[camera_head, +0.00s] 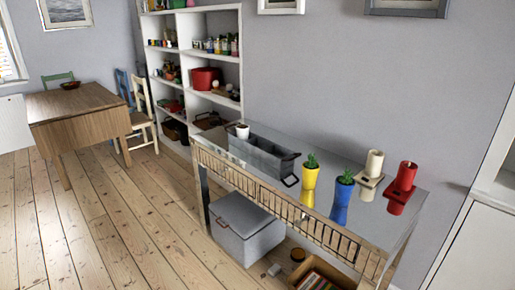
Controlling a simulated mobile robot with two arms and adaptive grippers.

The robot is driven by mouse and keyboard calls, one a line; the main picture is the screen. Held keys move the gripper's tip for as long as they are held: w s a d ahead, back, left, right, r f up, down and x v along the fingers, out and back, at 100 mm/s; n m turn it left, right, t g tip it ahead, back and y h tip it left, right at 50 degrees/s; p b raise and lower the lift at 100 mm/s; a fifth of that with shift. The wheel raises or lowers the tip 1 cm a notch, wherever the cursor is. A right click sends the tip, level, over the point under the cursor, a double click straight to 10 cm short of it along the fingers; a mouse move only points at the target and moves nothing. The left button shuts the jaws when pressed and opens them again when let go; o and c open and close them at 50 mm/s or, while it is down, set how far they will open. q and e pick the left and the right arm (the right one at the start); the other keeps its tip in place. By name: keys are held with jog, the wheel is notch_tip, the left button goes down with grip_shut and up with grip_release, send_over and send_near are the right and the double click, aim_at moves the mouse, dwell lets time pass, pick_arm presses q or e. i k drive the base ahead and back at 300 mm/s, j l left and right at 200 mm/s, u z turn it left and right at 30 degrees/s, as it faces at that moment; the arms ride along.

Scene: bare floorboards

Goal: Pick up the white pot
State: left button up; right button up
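A small white pot (242,131) shows at the far left end of the side table (330,212), with something dark at its top. It overlaps the grey divided crate (264,156) in the picture; I cannot tell whether it stands in the crate or behind it. A yellow pot (310,177) and a blue pot (342,190), each with a green plant, stand right of the crate. Neither of my grippers is in view.
A cream candle in a holder (373,168) and a red one (405,177) stand at the table's right. A grey box (240,225) sits beneath it. Shelves (200,45) stand behind, and a wooden table (80,102) at left. Floorboards (120,220) in front are clear.

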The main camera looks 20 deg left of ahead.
aim_at(242, 130)
jog(key=i+j+z, duration=0.1)
jog(key=i+j, duration=0.2)
jog(key=i+j+z, duration=0.1)
jog(key=i+j, duration=0.15)
jog(key=i+j+z, duration=0.1)
jog(key=i+j, duration=0.15)
jog(key=j, duration=0.2)
jog(key=i+j+z, duration=0.1)
jog(key=i+j, duration=0.15)
jog(key=j, duration=0.15)
jog(key=i+j+z, duration=0.1)
jog(key=j, duration=0.3)
jog(key=i+l, duration=0.05)
jog(key=i, duration=0.05)
